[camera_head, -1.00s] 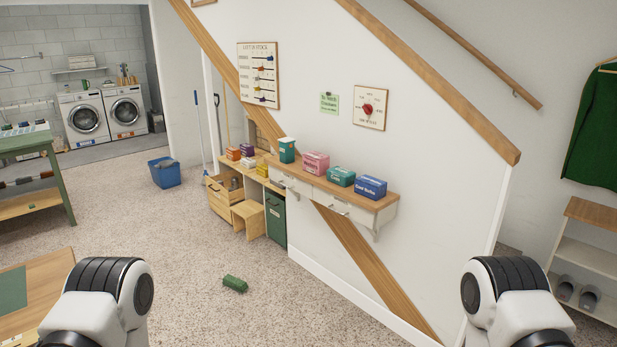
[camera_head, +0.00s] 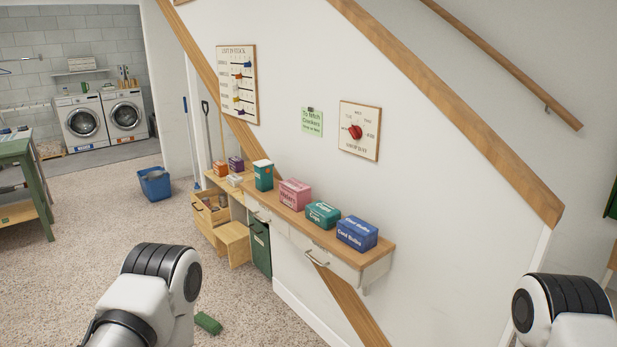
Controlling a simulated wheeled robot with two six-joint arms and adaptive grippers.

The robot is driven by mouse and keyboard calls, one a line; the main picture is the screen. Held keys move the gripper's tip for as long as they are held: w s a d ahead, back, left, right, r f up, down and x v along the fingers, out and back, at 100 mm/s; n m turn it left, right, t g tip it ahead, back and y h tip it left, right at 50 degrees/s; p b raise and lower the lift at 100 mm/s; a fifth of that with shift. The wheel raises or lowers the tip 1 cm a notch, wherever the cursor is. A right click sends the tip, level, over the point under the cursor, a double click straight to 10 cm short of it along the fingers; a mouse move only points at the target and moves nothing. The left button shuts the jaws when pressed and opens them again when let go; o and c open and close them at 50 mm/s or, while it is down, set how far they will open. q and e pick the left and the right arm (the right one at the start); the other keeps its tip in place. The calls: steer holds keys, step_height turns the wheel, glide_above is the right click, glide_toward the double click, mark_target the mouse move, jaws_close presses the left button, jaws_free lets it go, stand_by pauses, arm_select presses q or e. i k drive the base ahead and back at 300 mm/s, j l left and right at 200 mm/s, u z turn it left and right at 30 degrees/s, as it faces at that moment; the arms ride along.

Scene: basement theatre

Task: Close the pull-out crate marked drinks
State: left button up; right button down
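A light wooden pull-out crate (camera_head: 204,222) stands out from the low wooden unit at the far left end of the wall counter. Its front has a dark handle slot and some items show inside its open top. I cannot read a drinks mark on it at this size. Only links of my two arms show at the lower left and lower right. Both grippers are out of view, and the crate is well ahead of my arms.
A small wooden step (camera_head: 233,244) stands right of the crate, beside a green bin (camera_head: 261,247). The wall counter (camera_head: 333,240) carries several coloured boxes. A green object (camera_head: 208,323) lies on the floor. A blue bucket (camera_head: 155,184) stands left. Open carpet lies before the crate.

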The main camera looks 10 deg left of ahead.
mark_target(203, 219)
steer(key=i+j+u, duration=0.25)
steer(key=i+u, duration=0.15)
steer(key=i+j+u, duration=0.1)
steer(key=i+u, duration=0.25)
steer(key=i+l+u, duration=0.1)
steer(key=i+u, duration=0.3)
steer(key=i, duration=0.15)
steer(key=i+l+u, duration=0.15)
steer(key=i+u, duration=0.55)
steer(key=i, duration=2)
steer(key=i+z, duration=0.35)
steer(key=i+j+z, duration=0.35)
steer(key=i, duration=0.2)
steer(key=i+j+z, duration=0.35)
steer(key=i+l, duration=0.05)
steer(key=l, duration=0.05)
